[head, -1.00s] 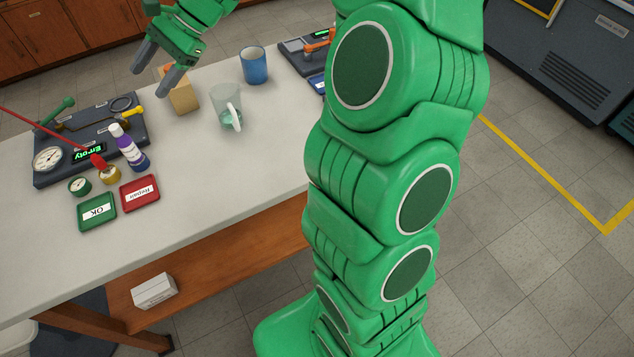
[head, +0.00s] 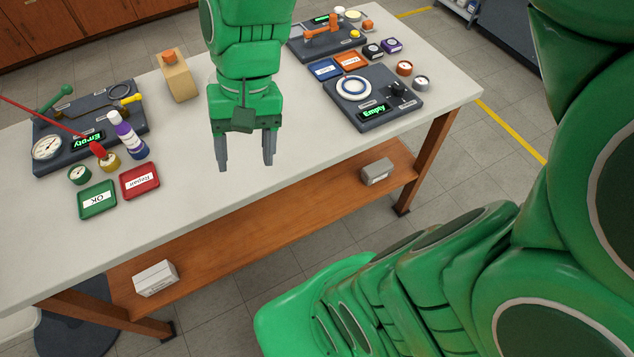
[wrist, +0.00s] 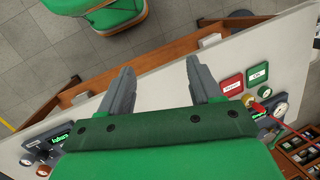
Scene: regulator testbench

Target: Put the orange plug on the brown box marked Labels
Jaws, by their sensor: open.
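The brown box (head: 180,86) stands upright on the white bench, left of my arm in the head view. A small orange plug (head: 169,57) sits on top of its light upper face. The box's marking is too small to read. My gripper (head: 245,165) is over the bench's front part, right of the box and clear of it. Its fingers point down, apart and empty. The wrist view also shows the open gripper (wrist: 160,80) with nothing between its fingers. The box and plug are not seen there.
A gauge board (head: 60,145), a purple-white bottle (head: 128,135), a green tray (head: 97,200) and a red tray (head: 140,181) are at left. A dark device (head: 375,105), blue and orange trays and several small caps are at right. My arm hides the middle back.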

